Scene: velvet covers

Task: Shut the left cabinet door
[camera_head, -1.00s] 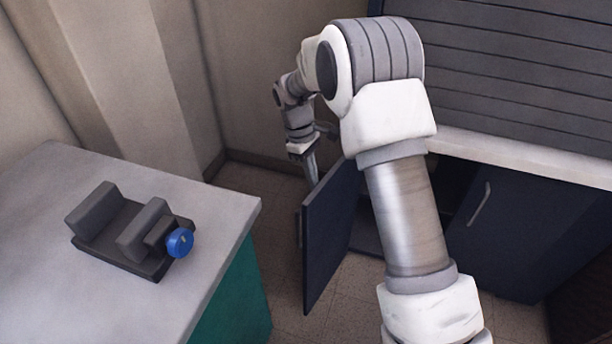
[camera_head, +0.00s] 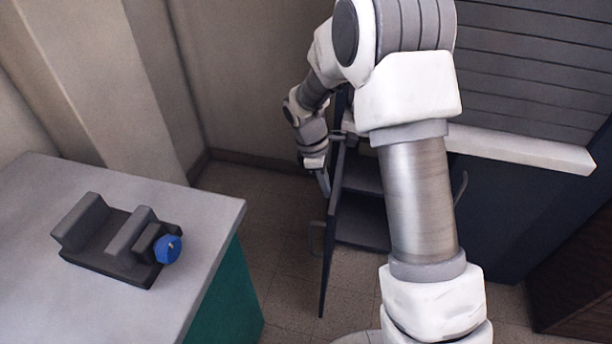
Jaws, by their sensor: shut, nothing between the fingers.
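The left cabinet door (camera_head: 331,240) is dark blue and stands open, swung out from the cabinet and seen nearly edge-on. Its bar handle (camera_head: 315,237) is on the left side of the door. My gripper (camera_head: 324,184) is shut and empty, pointing down close against the upper left side of the door. I cannot tell whether it touches. The open cabinet shows a shelf and grey floor (camera_head: 362,233) right of the door. My arm hides part of the cabinet front.
The right cabinet door (camera_head: 510,215) has a handle beside my arm. A pale counter (camera_head: 525,150) runs above. At left stands a grey-topped table (camera_head: 50,195) with a dark vise-like fixture (camera_head: 110,240) and blue knob (camera_head: 167,249). Tiled floor (camera_head: 270,225) lies between.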

